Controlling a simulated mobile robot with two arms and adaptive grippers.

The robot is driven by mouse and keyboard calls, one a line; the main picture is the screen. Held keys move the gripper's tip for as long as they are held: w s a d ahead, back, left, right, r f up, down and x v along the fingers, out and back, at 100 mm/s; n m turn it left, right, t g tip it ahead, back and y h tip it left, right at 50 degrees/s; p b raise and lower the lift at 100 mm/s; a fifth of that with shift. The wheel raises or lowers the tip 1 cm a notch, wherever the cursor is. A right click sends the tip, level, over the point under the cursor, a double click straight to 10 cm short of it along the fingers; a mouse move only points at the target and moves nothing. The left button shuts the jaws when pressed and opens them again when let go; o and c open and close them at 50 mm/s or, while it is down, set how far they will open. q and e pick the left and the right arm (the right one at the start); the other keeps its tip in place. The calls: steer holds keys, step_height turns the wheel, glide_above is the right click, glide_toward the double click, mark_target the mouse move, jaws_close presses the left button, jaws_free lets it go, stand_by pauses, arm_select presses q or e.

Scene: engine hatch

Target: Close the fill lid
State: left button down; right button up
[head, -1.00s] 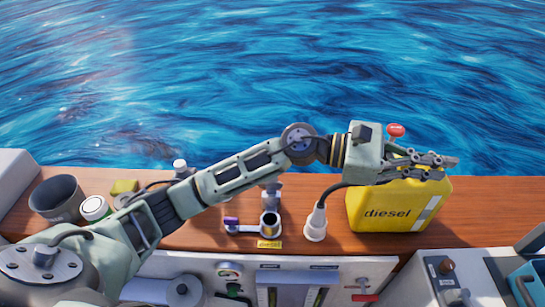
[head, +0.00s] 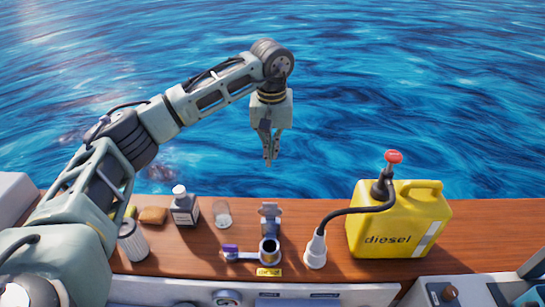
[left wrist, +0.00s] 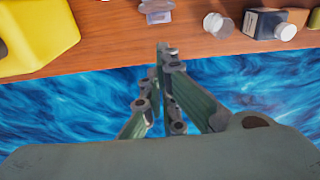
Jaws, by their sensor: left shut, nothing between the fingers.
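The fuel fill (head: 269,251) is a round metal neck with a dark opening, set on the wooden deck behind a yellow diesel label (head: 268,272). Its grey lid (head: 270,211) stands raised behind the neck, so the opening is uncovered. A purple-tipped piece (head: 230,250) sits at the left of the neck. My left gripper (head: 268,160) points down, shut and empty, well above and behind the lid in the head view. In the left wrist view its fingers (left wrist: 163,55) are together, with the lid (left wrist: 156,10) beyond them at the top edge. My right gripper is not in view.
A yellow diesel can (head: 385,230) with a red-knobbed pump stands right of the fill. A small bottle (head: 184,208), clear glass (head: 222,213), sponge (head: 153,215) and white canister (head: 133,243) stand left.

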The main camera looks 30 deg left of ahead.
arm_select(q)
step_height(320, 180, down, 9)
steer(key=s+d+p, duration=0.1)
steer(key=s+p, duration=0.2)
steer(key=p, duration=0.1)
steer(key=shift+d, duration=0.2)
steer(key=shift+w+f, duration=0.1)
steer(key=shift+f, duration=0.05)
